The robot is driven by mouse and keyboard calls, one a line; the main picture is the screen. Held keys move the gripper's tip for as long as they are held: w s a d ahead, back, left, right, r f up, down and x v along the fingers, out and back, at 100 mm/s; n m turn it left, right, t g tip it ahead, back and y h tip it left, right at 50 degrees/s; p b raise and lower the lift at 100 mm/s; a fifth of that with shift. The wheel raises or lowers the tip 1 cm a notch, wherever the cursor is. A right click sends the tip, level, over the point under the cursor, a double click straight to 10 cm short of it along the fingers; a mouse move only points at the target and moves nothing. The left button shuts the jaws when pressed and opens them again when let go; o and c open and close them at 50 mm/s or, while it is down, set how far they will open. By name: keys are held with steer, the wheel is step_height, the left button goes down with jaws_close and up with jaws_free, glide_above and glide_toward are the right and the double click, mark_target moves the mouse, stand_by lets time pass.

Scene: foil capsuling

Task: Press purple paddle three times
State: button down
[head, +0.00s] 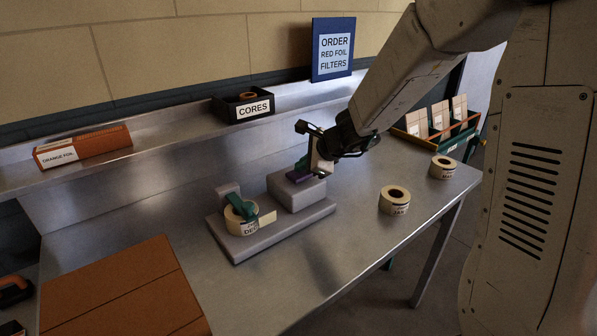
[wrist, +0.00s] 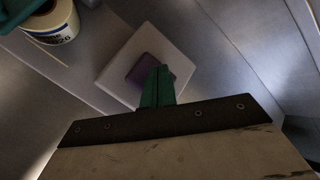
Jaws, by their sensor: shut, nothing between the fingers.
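The purple paddle (head: 294,176) sits on top of a grey block (head: 298,197) on the machine's grey base (head: 232,256). In the wrist view the paddle (wrist: 146,69) shows on the pale block (wrist: 118,76), partly hidden behind my fingertips. My gripper (head: 308,170) is shut and empty, right at the paddle in the head view. In the wrist view my gripper's green fingers (wrist: 158,82) are together and overlap the paddle's right part. I cannot tell whether they touch it.
A label roll (head: 240,218) with a green holder is left of the block. Two more rolls (head: 394,200) (head: 443,167) lie on the bench to the right. An orange-brown panel (head: 125,295) is at front left. A cores box (head: 243,105) and orange box (head: 84,146) stand on the shelf.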

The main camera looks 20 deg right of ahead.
mark_target(302, 174)
steer(key=shift+f, duration=0.3)
stand_by(0.5)
steer(key=shift+r, duration=1.25)
steer(key=shift+r, duration=2.5)
step_height(302, 174, up, 4)
steer(key=shift+f, duration=0.1)
stand_by(0.3)
